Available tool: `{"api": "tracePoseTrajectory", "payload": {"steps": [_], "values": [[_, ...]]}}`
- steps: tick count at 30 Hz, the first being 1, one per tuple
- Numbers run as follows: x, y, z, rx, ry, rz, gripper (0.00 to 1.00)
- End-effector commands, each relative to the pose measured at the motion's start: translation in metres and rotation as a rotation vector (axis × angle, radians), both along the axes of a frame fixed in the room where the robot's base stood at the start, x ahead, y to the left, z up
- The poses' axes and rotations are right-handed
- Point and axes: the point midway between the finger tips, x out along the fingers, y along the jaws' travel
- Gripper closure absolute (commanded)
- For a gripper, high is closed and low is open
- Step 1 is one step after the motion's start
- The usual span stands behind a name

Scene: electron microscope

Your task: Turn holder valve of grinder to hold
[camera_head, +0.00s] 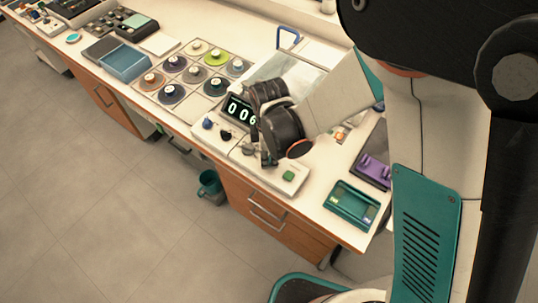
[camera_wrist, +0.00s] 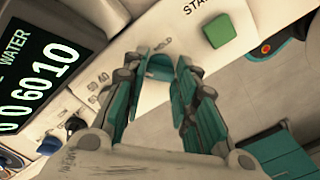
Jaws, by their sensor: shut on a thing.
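The grinder (camera_head: 270,178) stands on the bench, with a sloped white front panel. The wrist view shows its panel (camera_wrist: 150,22) with printed marks and a lit display (camera_wrist: 38,75) labelled WATER. The holder valve appears as a small teal piece (camera_wrist: 160,67) between my fingertips, beside a small label that seems to read HOLD. My gripper (camera_wrist: 158,72) is shut on it, with a teal-padded finger on each side. In the head view my gripper (camera_head: 267,157) is over the panel's front and hides the valve. The valve's exact angle is hard to tell.
A green button (camera_wrist: 219,31) sits on the panel right of my fingers; it also shows in the head view (camera_head: 289,176). A dark knob (camera_wrist: 75,124) is on the left. A teal tray (camera_head: 352,204) lies right of the grinder. Several round discs lie left.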

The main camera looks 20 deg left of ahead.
Motion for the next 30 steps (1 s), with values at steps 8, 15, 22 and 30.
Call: {"api": "tracePoseTrajectory", "payload": {"steps": [8, 15, 22, 30], "values": [[0.0001, 0.0001, -0.0014, 0.000, 0.000, -0.221, 0.97], [0.0000, 0.0000, -0.0012, 0.000, 0.000, -0.449, 0.97], [0.0002, 0.0002, -0.0011, 0.000, 0.000, -0.668, 0.97], [0.0001, 0.0000, -0.0008, 0.000, 0.000, -0.924, 0.97]]}}
